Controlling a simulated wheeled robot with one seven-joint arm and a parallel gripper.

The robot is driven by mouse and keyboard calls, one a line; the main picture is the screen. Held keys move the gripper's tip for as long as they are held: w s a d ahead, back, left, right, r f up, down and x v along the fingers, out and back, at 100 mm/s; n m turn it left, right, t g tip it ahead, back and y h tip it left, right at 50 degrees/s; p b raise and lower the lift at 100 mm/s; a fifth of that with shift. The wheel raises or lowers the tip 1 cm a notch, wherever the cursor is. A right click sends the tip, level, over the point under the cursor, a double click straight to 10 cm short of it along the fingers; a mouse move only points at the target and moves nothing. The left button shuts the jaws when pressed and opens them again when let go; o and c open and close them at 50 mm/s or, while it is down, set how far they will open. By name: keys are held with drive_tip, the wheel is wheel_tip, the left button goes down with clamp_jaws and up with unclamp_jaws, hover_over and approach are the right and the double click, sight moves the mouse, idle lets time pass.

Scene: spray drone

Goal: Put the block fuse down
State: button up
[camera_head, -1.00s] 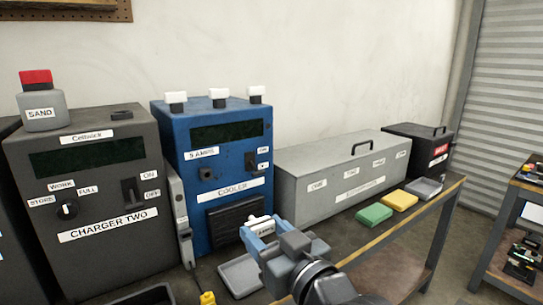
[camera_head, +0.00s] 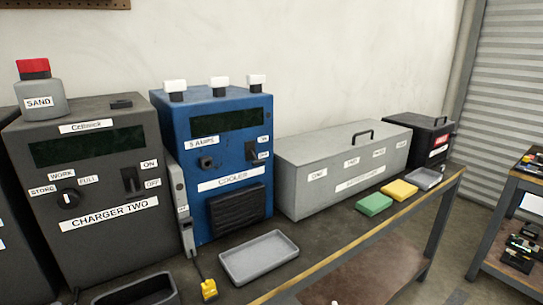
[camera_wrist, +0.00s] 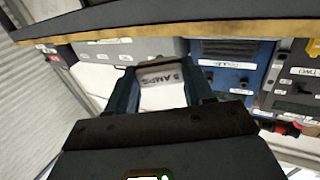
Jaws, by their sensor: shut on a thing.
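The block fuse (camera_wrist: 161,76) is a pale block with a dark-lettered label that seems to read AMPS. It shows in the wrist view, between the two dark blue fingers of my gripper (camera_wrist: 162,92), which is shut on it. My gripper and the fuse are held in front of the bench's wooden edge; the head view does not show the gripper. An empty grey tray (camera_head: 259,258) lies on the bench in front of the blue cooler (camera_head: 218,165). Three white-capped fuses (camera_head: 219,84) stand on the cooler's top.
Charger two (camera_head: 88,190) stands left of the cooler, with a sand bottle (camera_head: 40,97) on top. A dark tray (camera_head: 137,292) and a yellow connector (camera_head: 209,290) lie near the front. A grey case (camera_head: 340,170), green block (camera_head: 374,204) and yellow block (camera_head: 399,190) are right.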

drive_tip(key=s+d+f+m+h, duration=0.1)
drive_tip(key=s+d+f+h, duration=0.1)
drive_tip(key=s+d+f, duration=0.5)
drive_tip(key=shift+f, duration=0.65)
drive_tip(key=shift+a+r, duration=0.1)
drive_tip(key=shift+r, duration=0.05)
